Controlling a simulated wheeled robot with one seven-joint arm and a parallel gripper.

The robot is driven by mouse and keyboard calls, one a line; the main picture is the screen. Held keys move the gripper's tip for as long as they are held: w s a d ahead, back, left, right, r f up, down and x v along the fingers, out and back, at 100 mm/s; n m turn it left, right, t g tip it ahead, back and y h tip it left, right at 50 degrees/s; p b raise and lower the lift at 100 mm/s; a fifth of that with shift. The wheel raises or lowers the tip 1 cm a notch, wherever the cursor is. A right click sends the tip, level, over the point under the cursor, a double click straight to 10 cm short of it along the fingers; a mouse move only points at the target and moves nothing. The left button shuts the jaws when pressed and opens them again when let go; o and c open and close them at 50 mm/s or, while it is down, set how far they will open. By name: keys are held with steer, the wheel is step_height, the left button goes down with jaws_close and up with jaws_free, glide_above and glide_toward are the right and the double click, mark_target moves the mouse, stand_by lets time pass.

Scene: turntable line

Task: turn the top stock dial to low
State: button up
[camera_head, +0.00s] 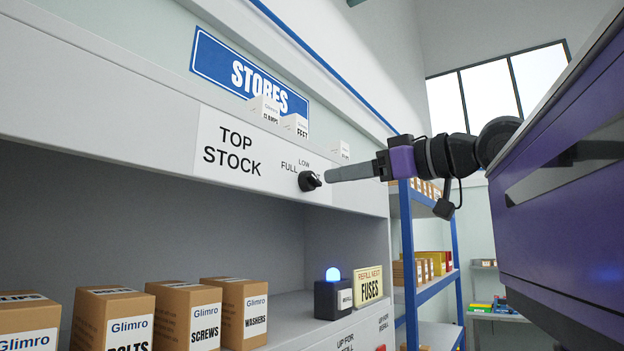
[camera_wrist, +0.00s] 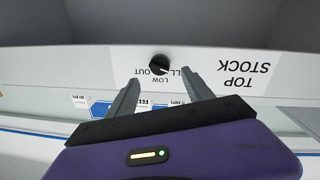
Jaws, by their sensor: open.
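The top stock dial (camera_head: 310,181) is a small black knob on the white front panel, right of the words TOP STOCK. FULL is lettered to its left and LOW above it; the finger covers the lettering to its right. In the wrist view the dial (camera_wrist: 159,63) appears upside down, with LOW beneath it and a pale pointer mark that seems to slant lower right, too small to read surely. My gripper (camera_head: 327,175) is open and empty, just short of the dial. In the wrist view the fingertips (camera_wrist: 161,78) spread either side of the dial's line, not around it.
Cardboard boxes (camera_head: 190,318) stand on the shelf below, with a blue-lit beacon (camera_head: 333,296) and a FUSES sign (camera_head: 368,286). Small white cartons (camera_head: 264,108) sit on the ledge above the panel. A blue rack (camera_head: 408,262) stands behind. Space before the dial is clear.

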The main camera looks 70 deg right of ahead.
mark_target(317, 179)
steer(key=p+x, duration=0.1)
steer(key=x, duration=0.6)
steer(key=shift+w, duration=0.15)
jaws_close()
